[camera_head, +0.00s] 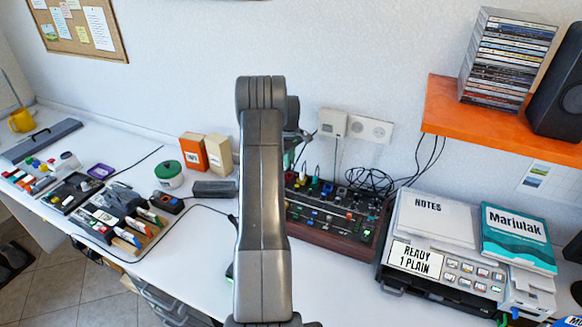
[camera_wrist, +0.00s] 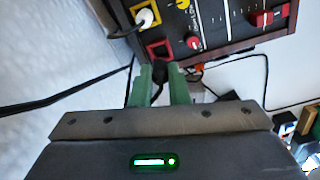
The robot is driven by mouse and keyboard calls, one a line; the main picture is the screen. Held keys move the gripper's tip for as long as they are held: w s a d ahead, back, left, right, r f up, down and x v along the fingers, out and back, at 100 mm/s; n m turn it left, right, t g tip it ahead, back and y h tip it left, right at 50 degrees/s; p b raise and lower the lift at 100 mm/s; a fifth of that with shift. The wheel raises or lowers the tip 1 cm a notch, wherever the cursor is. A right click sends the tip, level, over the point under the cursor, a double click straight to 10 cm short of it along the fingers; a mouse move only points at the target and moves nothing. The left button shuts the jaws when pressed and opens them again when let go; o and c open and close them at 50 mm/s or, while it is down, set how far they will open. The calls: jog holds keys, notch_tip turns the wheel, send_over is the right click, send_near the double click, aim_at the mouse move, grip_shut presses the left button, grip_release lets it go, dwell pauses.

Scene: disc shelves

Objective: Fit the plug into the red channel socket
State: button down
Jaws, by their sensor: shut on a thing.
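The red channel socket (camera_wrist: 158,47) is a red-framed square on the dark face of the mixer (camera_head: 335,217), in the upper middle of the wrist view. My gripper (camera_wrist: 160,84) has green fingers shut on a black plug (camera_wrist: 161,72). The plug sits just below the red frame in the wrist view. I cannot tell whether its tip touches the socket or is inside it. In the head view my arm covers the mixer's left end and mostly hides the gripper and the plug.
A yellow-framed socket (camera_wrist: 146,18) beside the red one holds a white plug. Black cables (camera_head: 368,180) lie coiled behind the mixer. A printer (camera_head: 440,262) stands right of it. Small boxes (camera_head: 192,153) and a tool-covered table area (camera_head: 100,205) are on the left.

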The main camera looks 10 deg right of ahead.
notch_tip(320, 180, down, 3)
jog(key=shift+f+p, duration=0.1)
jog(key=shift+p, duration=0.35)
jog(key=shift+f, duration=0.3)
jog(key=shift+f, duration=0.2)
jog(key=c, duration=1.4)
grip_release()
jog(key=shift+r, duration=0.1)
